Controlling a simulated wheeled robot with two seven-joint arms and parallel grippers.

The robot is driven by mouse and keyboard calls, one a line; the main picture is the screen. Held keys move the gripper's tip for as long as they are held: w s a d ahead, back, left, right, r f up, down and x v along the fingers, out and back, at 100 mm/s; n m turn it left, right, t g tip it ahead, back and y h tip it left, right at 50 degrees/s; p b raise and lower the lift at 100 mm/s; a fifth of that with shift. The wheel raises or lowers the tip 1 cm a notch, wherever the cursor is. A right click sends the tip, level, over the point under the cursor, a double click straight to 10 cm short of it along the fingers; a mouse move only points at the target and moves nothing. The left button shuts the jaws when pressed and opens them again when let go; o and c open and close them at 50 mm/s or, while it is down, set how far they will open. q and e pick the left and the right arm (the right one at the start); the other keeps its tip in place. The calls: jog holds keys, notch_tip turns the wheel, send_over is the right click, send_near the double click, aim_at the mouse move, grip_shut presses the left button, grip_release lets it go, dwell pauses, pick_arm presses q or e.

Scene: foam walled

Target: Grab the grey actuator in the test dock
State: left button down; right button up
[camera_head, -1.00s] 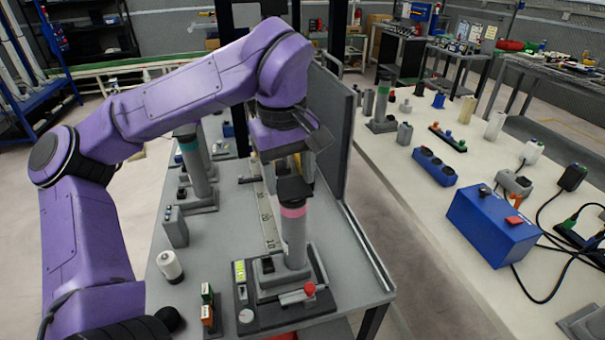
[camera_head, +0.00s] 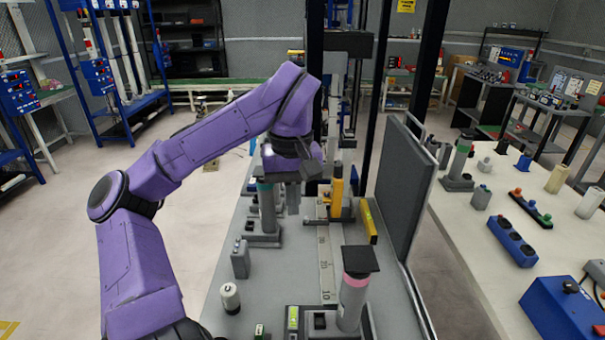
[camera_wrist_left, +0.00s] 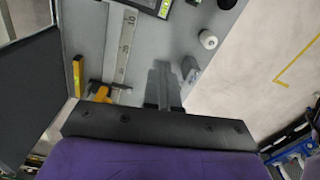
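A grey cylindrical actuator with a pink band (camera_head: 353,290) and a dark square top stands upright in a flat dock (camera_head: 293,318) at the near end of the bench, partly cut by the lower edge. A second grey actuator with a teal band (camera_head: 267,208) stands farther back in a grey base, partly hidden by my left gripper. My left gripper (camera_head: 293,205) points down over the bench, beyond the pink-banded actuator and apart from it. In the left wrist view its dark palm spans the lower middle; its finger gap is unclear. My right gripper is out of view.
A yellow-handled tool (camera_head: 337,190) and a yellow bar (camera_head: 368,222) are right of my gripper. A ruler strip (camera_head: 326,265) runs along the bench. A dark upright panel (camera_head: 403,190) bounds the right side. A white spool (camera_head: 230,298) and grey box (camera_head: 240,258) stand left.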

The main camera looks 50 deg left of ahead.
pick_arm(q)
jog(key=shift+d+r, duration=0.15)
jog(key=shift+d, duration=0.25)
jog(key=shift+c, duration=2.3)
grip_release()
jog(key=shift+a, duration=0.25)
jog(key=shift+o, duration=0.4)
jog(key=shift+d, duration=0.1)
